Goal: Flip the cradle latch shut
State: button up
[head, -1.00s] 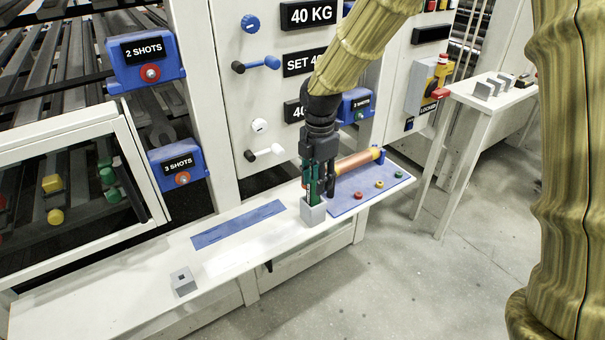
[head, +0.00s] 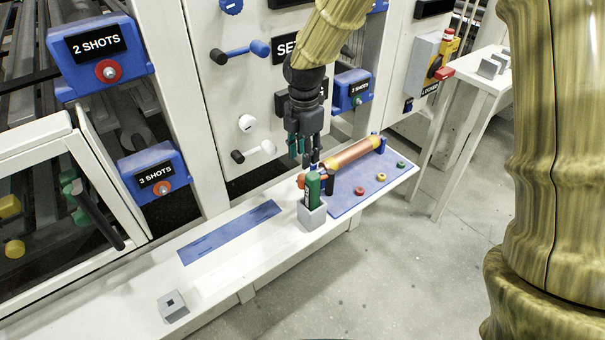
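A copper-coloured cylinder (head: 352,155) lies across blue supports on a blue mat (head: 345,200) at the right end of the white bench; these look like the cradle. A blue support (head: 379,144) shows at the cylinder's far end. Small dark parts (head: 331,187) show at the near end, partly hidden; I cannot tell which is the latch or how it stands. A green upright object (head: 312,188) stands in a grey block (head: 311,215) in front of that end. My gripper (head: 304,160) hangs just above the green object, fingers apart and empty.
Red, yellow and green buttons (head: 381,177) sit on the mat. An empty-looking blue strip (head: 230,232) and a small grey socket block (head: 173,306) lie left on the bench. Blue boxes (head: 154,173) and knobs (head: 247,123) project from the panel behind.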

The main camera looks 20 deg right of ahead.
notch_tip(320, 180, down, 9)
jog(key=shift+a+f, duration=0.1)
jog(key=shift+f, duration=0.1)
dwell(0.3)
grip_shut()
